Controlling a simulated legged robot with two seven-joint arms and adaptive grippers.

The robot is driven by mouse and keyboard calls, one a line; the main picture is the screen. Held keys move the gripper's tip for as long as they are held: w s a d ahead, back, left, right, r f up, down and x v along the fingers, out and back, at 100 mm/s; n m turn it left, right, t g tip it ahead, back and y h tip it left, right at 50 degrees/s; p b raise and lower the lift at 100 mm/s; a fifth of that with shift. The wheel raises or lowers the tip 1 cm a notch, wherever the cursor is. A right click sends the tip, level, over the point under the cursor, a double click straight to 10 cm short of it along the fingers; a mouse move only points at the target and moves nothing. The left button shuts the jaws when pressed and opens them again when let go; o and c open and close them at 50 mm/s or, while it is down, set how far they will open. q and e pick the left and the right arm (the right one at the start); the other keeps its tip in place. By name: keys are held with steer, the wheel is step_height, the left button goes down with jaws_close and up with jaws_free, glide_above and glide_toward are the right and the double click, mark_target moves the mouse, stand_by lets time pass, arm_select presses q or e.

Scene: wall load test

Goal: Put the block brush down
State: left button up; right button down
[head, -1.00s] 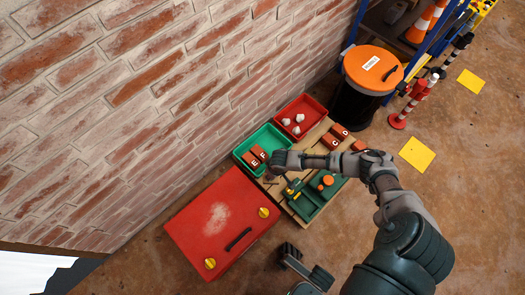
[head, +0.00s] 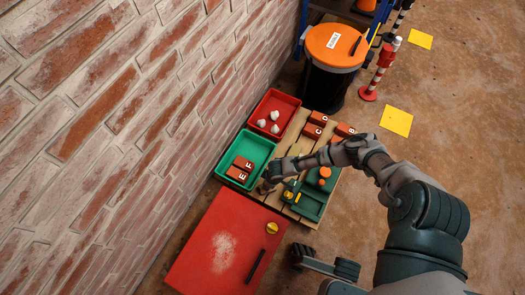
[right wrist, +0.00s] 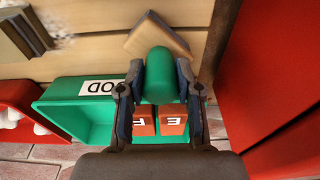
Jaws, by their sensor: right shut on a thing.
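My right gripper (head: 271,183) reaches in from the right over the edge of the green bin. In the right wrist view the gripper (right wrist: 160,88) is shut on the rounded green handle (right wrist: 160,72) of the block brush. The brush's tan block (right wrist: 150,38) shows past the handle, over the wooden pallet boards (right wrist: 90,62). I cannot tell whether the brush touches the boards. In the head view the hand mostly hides the brush. My left gripper is not in view.
The green bin (head: 262,147) holds bricks E and F, beside a red bin (head: 290,112) with white lumps. Bricks C and D and a green tray (head: 311,206) are on the pallet (head: 274,199). A red case (head: 210,262) stands close by. Brick wall (head: 130,110) behind.

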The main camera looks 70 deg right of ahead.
steer(key=shift+r, duration=0.2)
steer(key=shift+f, duration=0.2)
steer(key=c, duration=0.8)
jaws_free()
